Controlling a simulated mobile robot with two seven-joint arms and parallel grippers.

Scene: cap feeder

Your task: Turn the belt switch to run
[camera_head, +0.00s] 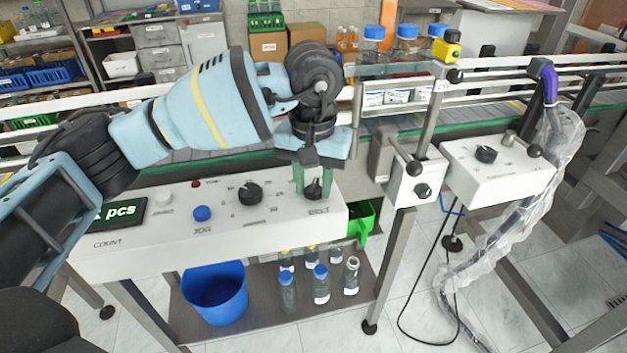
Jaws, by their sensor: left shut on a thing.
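The belt switch (314,194) is a small black knob at the right end of the white control panel (130,258), just above the BELT label. My left gripper (312,186) reaches down to it from above, with its green-tinted fingers around the knob. It is shut on the knob. The fingers partly hide the knob, so I cannot read which way it points. My right gripper is not in view.
The panel also has a black dial (249,193), a blue JOG button (202,213) and a counter display (118,213). A second control box (495,172) stands to the right. Below are a blue bucket (215,293) and several bottles. The conveyor (230,160) runs behind.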

